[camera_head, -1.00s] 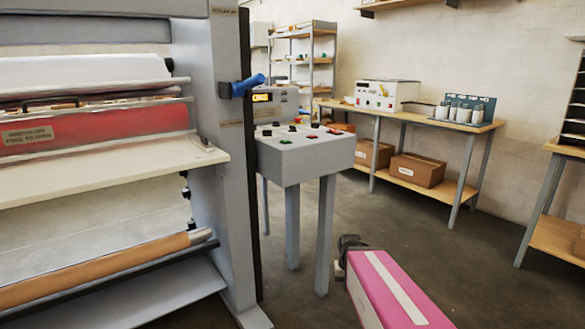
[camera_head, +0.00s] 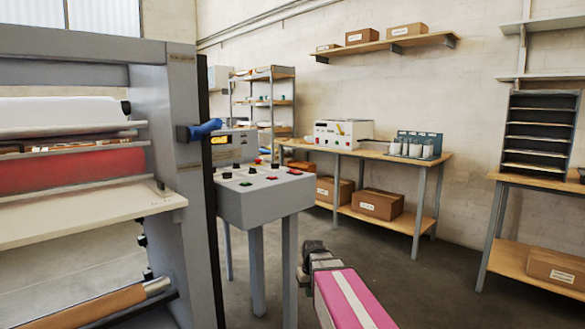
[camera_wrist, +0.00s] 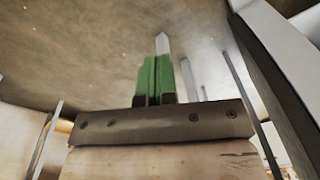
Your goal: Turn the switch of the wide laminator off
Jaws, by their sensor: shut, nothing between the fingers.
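The wide laminator (camera_head: 170,120) stands at the left of the head view, a tall grey frame with rollers and a red band. Its grey control console (camera_head: 265,200) on legs stands at its right side, with several buttons and black knobs on top and a small lit display (camera_head: 220,139) behind. I cannot tell which of the controls is the switch. My gripper shows in the wrist view with two green fingers (camera_wrist: 154,80) closed together and empty. In the head view my pink arm is low in front, right of the console and apart from it; the fingertips cannot be made out there.
A bench (camera_head: 440,158) against the back wall bears a white device (camera_head: 343,133) and several white containers. Cardboard boxes (camera_head: 377,204) sit on its lower shelf. A second bench with a black rack (camera_head: 540,132) stands at right. The floor (camera_head: 390,275) between is open.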

